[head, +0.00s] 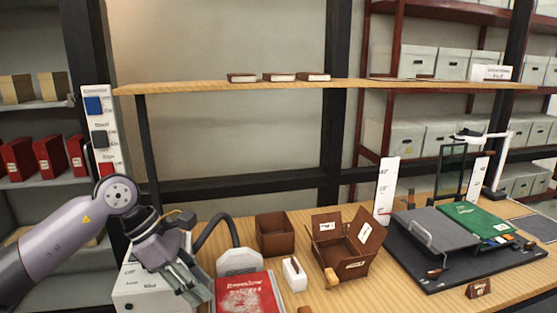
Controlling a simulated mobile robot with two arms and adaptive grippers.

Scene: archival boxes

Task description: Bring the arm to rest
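My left arm comes in from the left, and its gripper (196,293) points down and to the right at the front left of the wooden table (335,298). It is in front of a white box (140,290) and just left of a red book (243,295). Its two fingers lie near each other and no held thing shows; the gap between them is unclear. I cannot tell whether the fingertips touch anything. My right arm and gripper are out of the picture.
A white device with a dark hose (238,262), a brown bin (275,234), a small white bottle (294,274) and an open brown box (347,247) stand mid-table. A dark mat (440,280) with a green book (477,222) lies right. A wooden shelf (200,87) spans above.

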